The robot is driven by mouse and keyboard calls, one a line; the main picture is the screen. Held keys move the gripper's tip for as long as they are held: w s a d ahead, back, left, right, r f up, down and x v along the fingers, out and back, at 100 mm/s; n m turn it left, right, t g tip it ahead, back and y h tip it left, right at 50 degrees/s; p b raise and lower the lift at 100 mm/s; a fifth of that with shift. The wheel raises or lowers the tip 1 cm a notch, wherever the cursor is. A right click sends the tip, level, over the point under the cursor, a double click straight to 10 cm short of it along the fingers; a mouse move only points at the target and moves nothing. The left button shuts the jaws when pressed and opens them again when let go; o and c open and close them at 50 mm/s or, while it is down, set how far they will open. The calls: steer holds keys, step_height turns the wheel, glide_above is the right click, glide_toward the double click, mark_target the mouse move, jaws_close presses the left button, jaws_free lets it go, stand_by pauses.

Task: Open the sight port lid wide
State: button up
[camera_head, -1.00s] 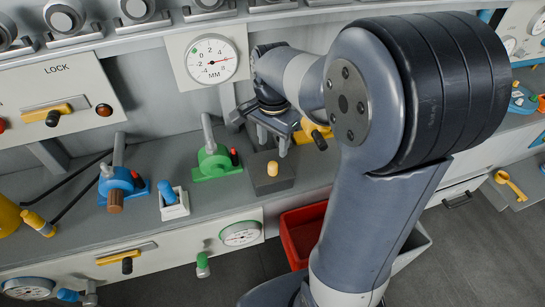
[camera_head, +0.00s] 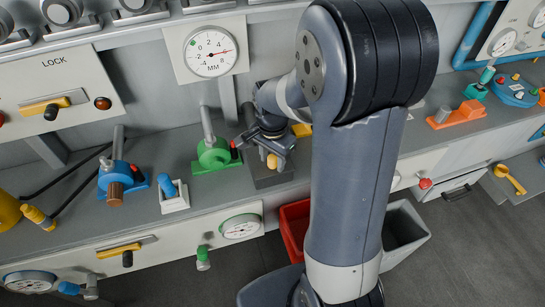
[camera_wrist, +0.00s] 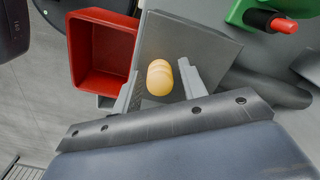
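A dark grey block-like fixture (camera_head: 262,178) with a rounded yellow knob (camera_head: 272,161) stands on the bench. It seems to be the sight port with its lid, though no label shows. In the wrist view the knob (camera_wrist: 160,77) stands out from the flat grey plate (camera_wrist: 190,42). My gripper (camera_head: 270,152) is at the fixture. In the wrist view its two fingers (camera_wrist: 158,85) are spread, one on each side of the knob, with gaps visible. The lid looks closed; its hinge is not clear.
A green valve (camera_head: 214,156) stands just left of the fixture. A red bin (camera_head: 294,228) sits below the bench edge, with a grey bin (camera_head: 405,235) to its right. A yellow handle (camera_head: 302,130) is close behind my gripper.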

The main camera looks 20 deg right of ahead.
jaws_close()
steer(key=shift+r, duration=0.15)
